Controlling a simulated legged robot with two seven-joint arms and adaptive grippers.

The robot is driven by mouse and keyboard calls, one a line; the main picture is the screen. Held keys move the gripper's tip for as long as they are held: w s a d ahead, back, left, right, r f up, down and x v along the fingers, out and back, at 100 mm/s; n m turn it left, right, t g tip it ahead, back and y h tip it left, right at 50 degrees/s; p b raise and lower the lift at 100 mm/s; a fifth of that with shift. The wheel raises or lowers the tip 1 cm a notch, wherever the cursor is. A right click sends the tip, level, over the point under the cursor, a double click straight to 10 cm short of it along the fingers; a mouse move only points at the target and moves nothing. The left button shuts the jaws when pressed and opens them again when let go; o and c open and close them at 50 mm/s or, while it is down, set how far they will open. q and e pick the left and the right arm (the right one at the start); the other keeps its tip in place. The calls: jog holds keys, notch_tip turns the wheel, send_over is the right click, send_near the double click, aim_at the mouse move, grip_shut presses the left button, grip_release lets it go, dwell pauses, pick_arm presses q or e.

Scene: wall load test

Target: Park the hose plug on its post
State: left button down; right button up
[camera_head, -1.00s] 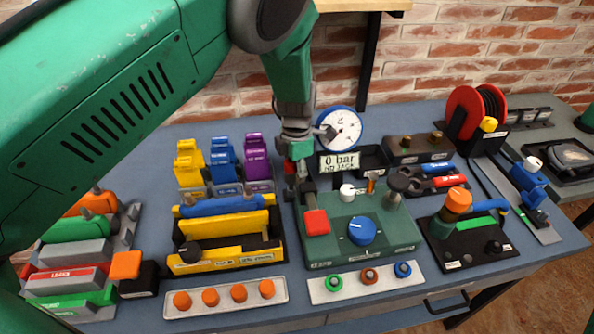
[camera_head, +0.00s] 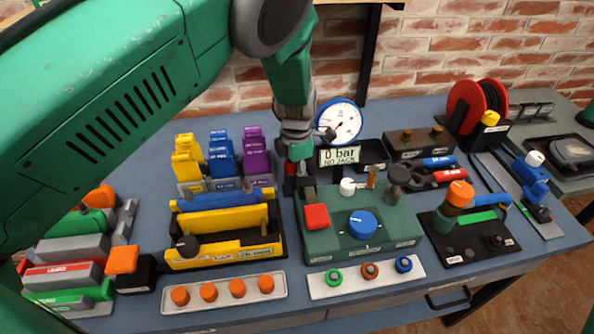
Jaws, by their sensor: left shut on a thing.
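My left gripper (camera_head: 298,178) points down at the console's back left corner. It is shut on a small dark piece, likely the hose plug, mostly hidden by the fingers. I cannot tell whether this piece touches the console. I cannot make out for certain which upright is the plug's post. My right gripper is not in view.
A gauge (camera_head: 340,121) with a "0 bar NO JACK" display (camera_head: 340,157) stands right behind the gripper. A yellow tray (camera_head: 222,254) with a blue cylinder lies left of the console. A black base (camera_head: 465,247) with an orange-capped piece stands right. The bench front holds button strips.

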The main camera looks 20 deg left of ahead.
pick_arm(q)
jog(key=shift+f, duration=0.1)
jog(key=c, duration=1.1)
grip_release()
jog(key=o, duration=0.3)
jog(key=shift+o, duration=0.2)
